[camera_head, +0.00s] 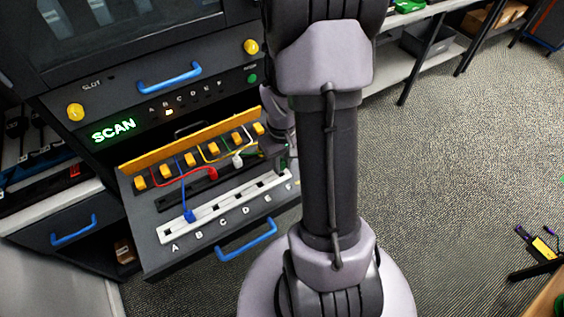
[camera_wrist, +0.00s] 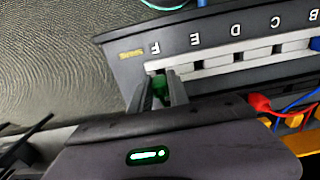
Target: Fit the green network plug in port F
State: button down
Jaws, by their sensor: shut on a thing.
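The green network plug (camera_wrist: 160,86) sits between the two fingers of my gripper (camera_wrist: 158,92) in the wrist view. The gripper is shut on it. The plug's far end is at the white port strip (camera_wrist: 207,62), in line with the label F (camera_wrist: 155,47); I cannot tell whether it is inside port F or just in front of it. In the head view the white strip (camera_head: 208,214) runs along the open drawer, lettered from A at left. My arm hides much of the strip's right end and the plug there.
A blue plug (camera_head: 189,216) is in the strip at B. A red plug (camera_head: 213,174) and a white plug (camera_head: 238,160) stand behind the strip, with cables running to yellow blocks (camera_head: 214,148). The drawer has a blue handle (camera_head: 246,240). A lit SCAN sign (camera_head: 113,130) is above.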

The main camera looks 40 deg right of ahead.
jog(key=shift+f+b, duration=1.25)
jog(key=shift+f, duration=0.15)
dwell(1.2)
jog(key=c, duration=1.2)
grip_release()
jog(key=shift+o, duration=0.6)
jog(key=o, duration=0.4)
notch_tip(320, 180, up, 7)
jog(key=p, duration=0.6)
jog(key=shift+r, duration=0.1)
